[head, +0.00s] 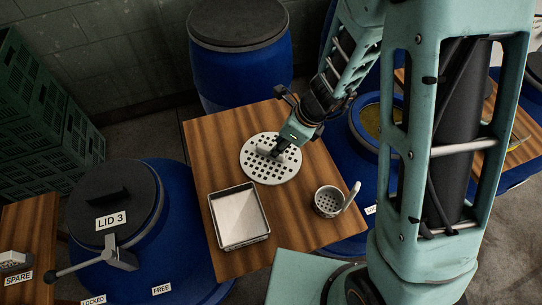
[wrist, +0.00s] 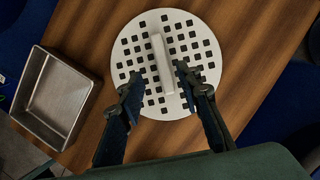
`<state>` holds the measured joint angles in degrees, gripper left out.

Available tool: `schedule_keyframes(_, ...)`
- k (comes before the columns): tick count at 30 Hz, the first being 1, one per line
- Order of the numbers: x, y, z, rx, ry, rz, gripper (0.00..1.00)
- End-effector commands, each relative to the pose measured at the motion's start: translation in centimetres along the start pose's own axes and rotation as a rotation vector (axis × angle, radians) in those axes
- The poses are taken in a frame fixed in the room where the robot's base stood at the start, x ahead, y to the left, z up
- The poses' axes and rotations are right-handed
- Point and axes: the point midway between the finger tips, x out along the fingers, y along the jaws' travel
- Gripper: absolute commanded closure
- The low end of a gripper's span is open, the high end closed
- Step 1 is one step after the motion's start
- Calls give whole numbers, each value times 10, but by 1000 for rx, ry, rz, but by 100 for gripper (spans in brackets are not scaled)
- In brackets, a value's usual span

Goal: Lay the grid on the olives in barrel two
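The grid (head: 257,173) is a round white plate with square holes, flat on the wooden table; it also shows in the wrist view (wrist: 135,97). Its upright bar handle (wrist: 161,62) stands across its middle. My gripper (head: 276,152) is above the grid, pointing down. In the wrist view my gripper (wrist: 158,75) is open, one finger on each side of the handle, holding nothing. Whether the fingers are down level with the handle I cannot tell. An open blue barrel (head: 359,142) right of the table shows yellow-green contents (head: 371,121); my arm partly hides it, and its number is not readable.
A metal tray (head: 240,241) and a perforated cup with a handle (head: 328,203) stand on the table (head: 292,225). Another closed barrel (head: 243,75) stands behind; green crates (head: 50,110) are far left.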

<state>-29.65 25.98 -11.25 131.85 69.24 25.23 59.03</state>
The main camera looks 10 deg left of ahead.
Motion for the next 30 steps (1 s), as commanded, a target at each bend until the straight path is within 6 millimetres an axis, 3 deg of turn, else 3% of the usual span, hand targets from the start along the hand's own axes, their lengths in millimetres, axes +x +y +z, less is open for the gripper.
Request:
schedule_keyframes(13,50,-4,4,0,1,2,68)
schedule_keyframes(23,55,-5,5,0,0,-1,68)
schedule_keyframes(30,55,-4,5,0,0,0,95)
